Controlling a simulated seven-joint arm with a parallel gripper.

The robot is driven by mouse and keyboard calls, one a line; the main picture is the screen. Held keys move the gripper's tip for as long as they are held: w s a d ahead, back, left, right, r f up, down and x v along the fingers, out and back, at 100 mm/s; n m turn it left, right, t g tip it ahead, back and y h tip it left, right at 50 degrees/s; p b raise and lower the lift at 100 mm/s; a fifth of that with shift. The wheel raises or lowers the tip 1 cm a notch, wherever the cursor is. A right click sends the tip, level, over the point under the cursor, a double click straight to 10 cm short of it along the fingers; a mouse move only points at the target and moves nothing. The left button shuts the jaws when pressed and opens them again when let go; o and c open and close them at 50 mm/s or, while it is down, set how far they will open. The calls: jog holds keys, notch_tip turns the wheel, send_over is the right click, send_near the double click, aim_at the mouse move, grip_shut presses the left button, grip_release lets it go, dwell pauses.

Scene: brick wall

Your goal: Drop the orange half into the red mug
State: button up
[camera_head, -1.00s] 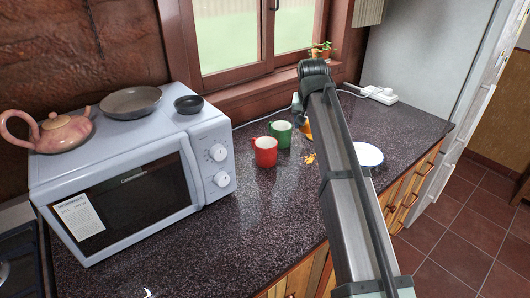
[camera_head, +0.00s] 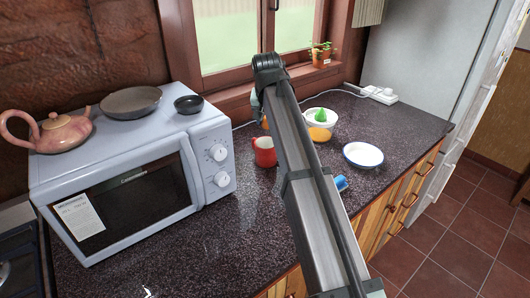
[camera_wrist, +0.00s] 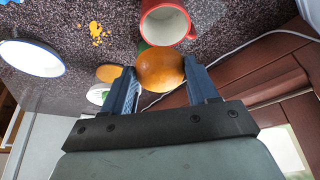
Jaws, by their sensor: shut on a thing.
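My gripper (camera_wrist: 160,73) is shut on an orange half (camera_wrist: 160,66), with one finger on each side in the wrist view. The red mug (camera_wrist: 163,28) is just beyond the orange half there, its mouth partly overlapped by it. In the head view the red mug (camera_head: 264,153) stands upright on the counter, just left of my arm. A sliver of orange (camera_head: 266,124) shows above the mug. My gripper's fingers are hidden behind my arm in that view.
A blue-rimmed bowl (camera_head: 363,155) and a blue object (camera_head: 341,183) lie nearer. Orange crumbs (camera_wrist: 96,32) are on the counter. A microwave (camera_head: 130,180) stands left.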

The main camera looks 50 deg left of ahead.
jog(key=shift+f, duration=1.6)
jog(key=o, duration=1.1)
jog(key=shift+o, duration=0.2)
jog(key=shift+r, duration=0.1)
jog(key=v, duration=1.3)
jog(key=shift+r, duration=0.3)
jog(key=shift+s+d, duration=0.1)
jog(key=shift+d, duration=0.05)
